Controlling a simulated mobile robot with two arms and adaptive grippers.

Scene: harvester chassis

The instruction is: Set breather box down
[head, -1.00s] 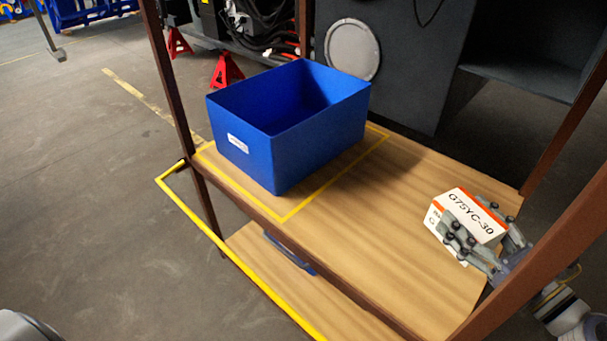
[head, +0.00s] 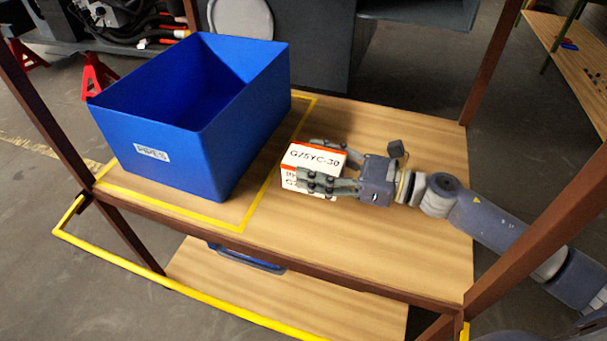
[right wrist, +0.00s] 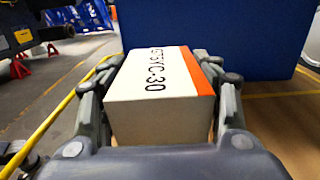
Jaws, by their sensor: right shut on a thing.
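The breather box (head: 311,161) is a small white carton with an orange stripe and the print "G75YC-30". My right gripper (head: 330,168) is shut on it, with a finger on either side. The box is over the wooden shelf (head: 400,240), just right of the yellow outline; whether it touches the shelf I cannot tell. In the right wrist view the box (right wrist: 155,115) sits between the fingers of my right gripper (right wrist: 160,95), facing the blue bin. My left gripper is not in view.
A blue bin (head: 170,130) labelled "PIPES" stands inside the yellow outline (head: 245,220) on the shelf's left. Brown rack posts (head: 530,225) frame the shelf. A lower shelf (head: 340,300) shows below.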

